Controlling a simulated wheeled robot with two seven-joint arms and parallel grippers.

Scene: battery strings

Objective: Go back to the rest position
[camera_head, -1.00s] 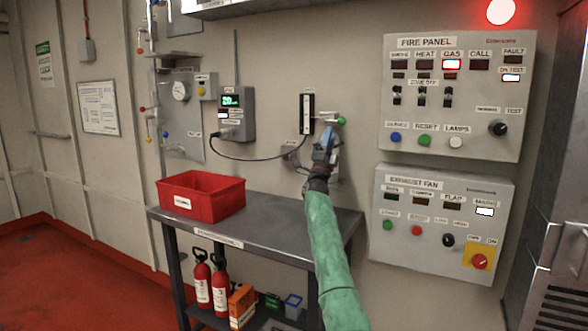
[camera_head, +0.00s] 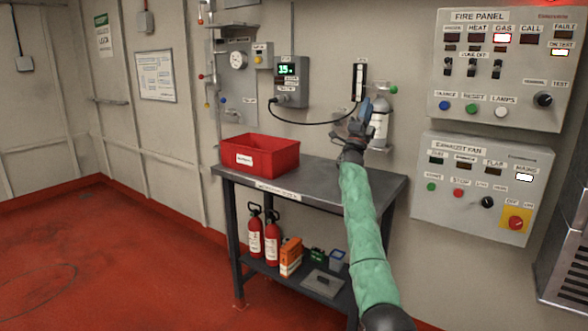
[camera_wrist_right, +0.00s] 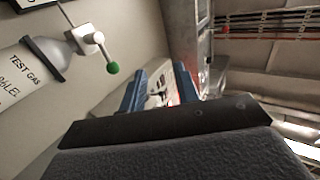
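My right gripper (camera_head: 366,106) is raised in front of the wall, just left of a grey test gas cylinder (camera_head: 380,124) in the head view. In the right wrist view its two blue fingers (camera_wrist_right: 160,88) stand apart with nothing visible between them. The cylinder (camera_wrist_right: 25,72), with its "TEST GAS" label and green knob (camera_wrist_right: 113,68), is at the left there, apart from the fingers. My left gripper is in neither view.
A steel table (camera_head: 327,182) below my right arm carries a red bin (camera_head: 275,160). Fire extinguishers (camera_head: 272,238) and boxes are on its lower shelf. A gas detector (camera_head: 291,82) with a cable, a fire panel (camera_head: 520,112) and an exhaust fan panel (camera_head: 470,208) are on the wall. Red floor at left is clear.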

